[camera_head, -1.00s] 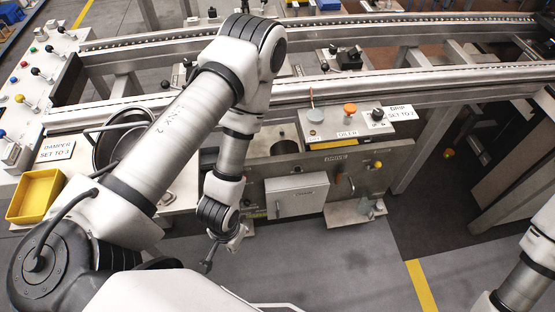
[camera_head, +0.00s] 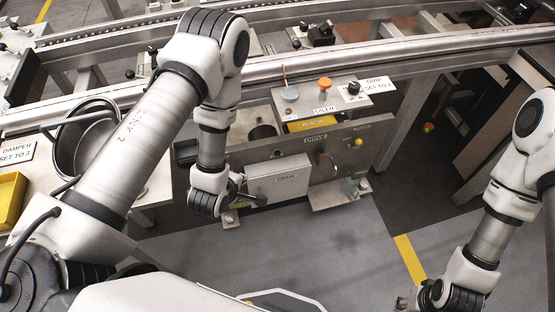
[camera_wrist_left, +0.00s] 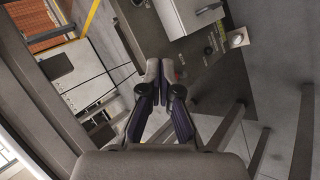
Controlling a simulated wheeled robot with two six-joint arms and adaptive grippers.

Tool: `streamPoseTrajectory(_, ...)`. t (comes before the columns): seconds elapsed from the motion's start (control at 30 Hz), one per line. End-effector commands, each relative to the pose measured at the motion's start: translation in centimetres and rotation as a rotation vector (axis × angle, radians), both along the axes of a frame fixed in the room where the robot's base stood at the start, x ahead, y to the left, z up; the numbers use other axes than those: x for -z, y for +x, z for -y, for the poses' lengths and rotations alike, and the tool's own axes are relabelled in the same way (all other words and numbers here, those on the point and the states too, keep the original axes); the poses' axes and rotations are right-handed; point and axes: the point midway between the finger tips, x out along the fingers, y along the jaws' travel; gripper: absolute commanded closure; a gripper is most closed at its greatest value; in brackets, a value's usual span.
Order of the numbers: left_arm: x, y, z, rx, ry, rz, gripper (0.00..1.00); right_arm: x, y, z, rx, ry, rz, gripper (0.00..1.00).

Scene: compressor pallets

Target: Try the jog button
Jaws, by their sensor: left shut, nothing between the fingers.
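No button is readable as the jog button.
A yellow bin (camera_head: 9,198) is at the left.

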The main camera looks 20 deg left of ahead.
Motion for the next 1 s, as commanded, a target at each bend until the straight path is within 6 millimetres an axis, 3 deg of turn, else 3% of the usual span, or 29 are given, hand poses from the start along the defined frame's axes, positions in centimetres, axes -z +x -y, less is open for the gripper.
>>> streamPoseTrajectory(0.03, 3.2, 2.2, 0.7, -0.073, -0.089, 0.094, 1.0, 4.1, 0.0, 0.0, 0.0, 0.0, -0.001, 0.6)
streamPoseTrajectory(0.2, 6.4, 8.3, 3.5, -0.23, -0.423, 0.375, 1.0, 11.5, 0.0, 0.0, 0.0, 0.0, -0.001, 0.6)
streamPoseTrajectory(0.33, 9.4, 10.8, 5.9, -0.226, -0.565, 0.495, 1.0, 16.8, 0.0, 0.0, 0.0, 0.0, -0.001, 0.6)
streamPoseTrajectory(0.5, 14.6, 12.1, 8.6, -0.158, -0.592, 0.545, 1.0, 23.0, 0.0, 0.0, 0.0, 0.0, -0.001, 0.6)
streamPoseTrajectory(0.6, 16.7, 12.1, 9.4, -0.138, -0.594, 0.542, 1.0, 25.1, 0.0, 0.0, 0.0, 0.0, -0.001, 0.6)
streamPoseTrajectory(0.7, 17.5, 12.0, 9.7, -0.131, -0.593, 0.539, 1.0, 25.9, 0.0, 0.0, 0.0, 0.0, -0.001, 0.6)
streamPoseTrajectory(1.0, 17.3, 12.0, 9.7, -0.131, -0.592, 0.537, 1.0, 25.6, 0.1, 0.0, 0.0, 0.0, 0.0, 0.6)
